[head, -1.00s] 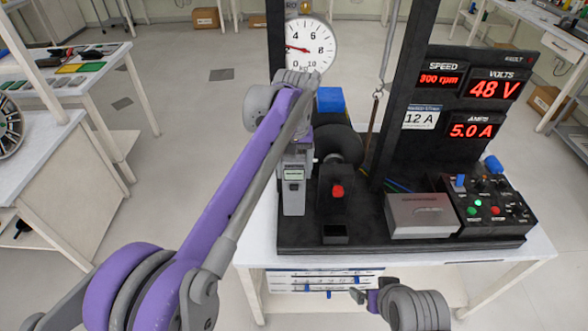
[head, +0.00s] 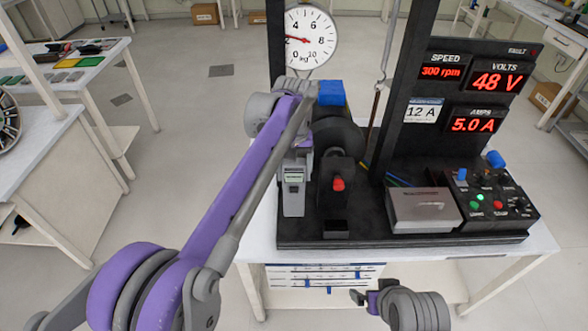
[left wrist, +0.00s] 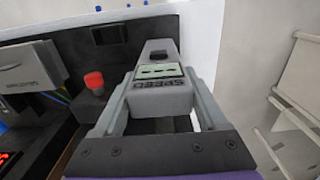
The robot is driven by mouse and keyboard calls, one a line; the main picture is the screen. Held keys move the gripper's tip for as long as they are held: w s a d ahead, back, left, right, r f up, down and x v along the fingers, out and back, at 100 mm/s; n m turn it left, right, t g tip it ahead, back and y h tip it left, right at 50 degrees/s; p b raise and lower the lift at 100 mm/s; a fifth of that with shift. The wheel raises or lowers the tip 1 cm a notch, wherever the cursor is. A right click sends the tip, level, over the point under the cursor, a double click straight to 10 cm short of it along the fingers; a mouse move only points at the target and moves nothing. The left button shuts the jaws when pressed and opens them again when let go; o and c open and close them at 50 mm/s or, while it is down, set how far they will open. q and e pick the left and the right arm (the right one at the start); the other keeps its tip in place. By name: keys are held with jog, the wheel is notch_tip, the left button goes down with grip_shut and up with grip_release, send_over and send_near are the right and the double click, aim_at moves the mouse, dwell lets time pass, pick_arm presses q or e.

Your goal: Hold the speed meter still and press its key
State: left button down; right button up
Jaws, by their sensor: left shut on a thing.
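The speed meter (head: 293,196) is a small grey upright case with a pale green display, at the left front of the black rig. My left gripper (head: 296,160) comes down on it from above. In the left wrist view the meter (left wrist: 160,98), lettered SPEED, sits between the two grey fingers of my left gripper (left wrist: 160,112), which is shut on it. My right gripper (head: 362,297) is low in front of the table, apart from the meter. Its fingers are too small to judge.
A red knob (head: 338,184) on a black block stands just right of the meter. A grey box (head: 424,211) and a control box with buttons (head: 487,207) are farther right. A dial (head: 311,38) hangs behind. The speed panel (head: 442,72) reads 300 rpm.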

aim_at(294, 189)
pick_arm(q)
jog(key=shift+f+b, duration=1.4)
jog(key=shift+f, duration=1.8)
pick_arm(e)
jog(key=f, duration=0.2)
jog(key=s+f, duration=0.1)
jog(key=shift+s+f, duration=0.1)
jog(key=shift+f, duration=0.25)
pick_arm(q)
jog(key=shift+s+f, duration=0.1)
pick_arm(e)
jog(key=shift+c, duration=0.2)
